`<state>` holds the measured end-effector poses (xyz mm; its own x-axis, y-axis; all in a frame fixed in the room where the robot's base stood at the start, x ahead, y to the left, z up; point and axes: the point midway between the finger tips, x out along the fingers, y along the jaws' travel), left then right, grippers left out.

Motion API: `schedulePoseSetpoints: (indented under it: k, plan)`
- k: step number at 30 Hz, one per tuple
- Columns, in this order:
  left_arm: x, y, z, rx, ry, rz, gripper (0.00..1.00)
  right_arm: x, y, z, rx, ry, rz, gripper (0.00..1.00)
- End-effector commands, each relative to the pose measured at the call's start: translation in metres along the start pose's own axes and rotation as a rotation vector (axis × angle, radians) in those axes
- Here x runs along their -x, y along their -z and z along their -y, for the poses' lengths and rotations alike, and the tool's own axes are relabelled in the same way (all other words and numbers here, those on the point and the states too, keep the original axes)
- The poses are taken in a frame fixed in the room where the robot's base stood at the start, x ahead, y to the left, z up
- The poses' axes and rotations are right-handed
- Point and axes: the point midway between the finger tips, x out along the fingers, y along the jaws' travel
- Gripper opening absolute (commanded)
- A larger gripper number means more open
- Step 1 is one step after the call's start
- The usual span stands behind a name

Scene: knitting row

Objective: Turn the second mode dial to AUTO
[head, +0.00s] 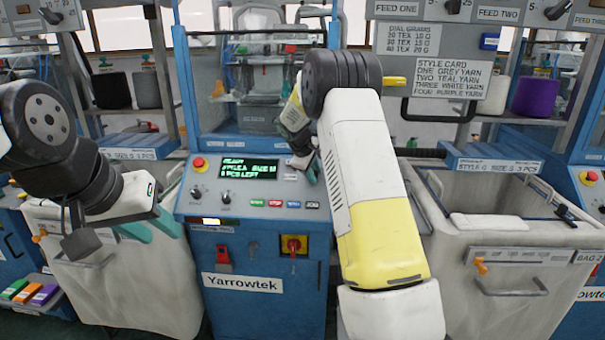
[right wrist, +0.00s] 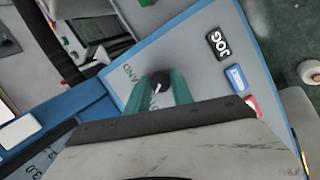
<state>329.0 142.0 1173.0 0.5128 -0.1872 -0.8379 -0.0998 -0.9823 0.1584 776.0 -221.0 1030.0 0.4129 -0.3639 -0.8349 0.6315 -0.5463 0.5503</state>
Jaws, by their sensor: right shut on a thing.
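The mode dial is a dark knob (right wrist: 158,81) with a white mark, on the grey control panel (right wrist: 190,60) in the right wrist view. The teal fingers of my right gripper (right wrist: 160,90) are shut on it from both sides. Lettering ending in "AND" shows beside the dial; other lettering is partly hidden by the fingers. In the head view my right gripper (head: 310,172) reaches the right part of the middle machine's panel (head: 262,186) and covers the dial. My left gripper (head: 153,226) hangs empty and open in front of the left bag, its teal fingers apart.
The panel carries a green-lit display (head: 248,169), a red button (head: 198,163), two black knobs (head: 227,198) at left and a row of coloured buttons (head: 276,203). Below is a red and yellow switch (head: 294,245). A fabric bin (head: 492,230) stands right.

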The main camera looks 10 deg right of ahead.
Motion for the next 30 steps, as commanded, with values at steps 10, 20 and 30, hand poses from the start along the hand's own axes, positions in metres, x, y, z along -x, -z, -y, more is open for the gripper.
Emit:
schedulePoseSetpoints:
  k: [10,20,30]
  plan:
    - [0.000,0.000,0.000,0.000,0.000,0.000,0.36,0.000,0.000,0.001,0.001,0.001,0.000,0.49]
    - [0.000,0.000,0.000,0.000,0.000,0.000,0.36,0.019,0.001,0.000,0.000,-0.001,-0.002,0.49]
    - [0.000,0.000,0.000,0.000,0.000,0.000,0.36,0.071,0.001,0.000,0.000,0.000,-0.002,0.49]
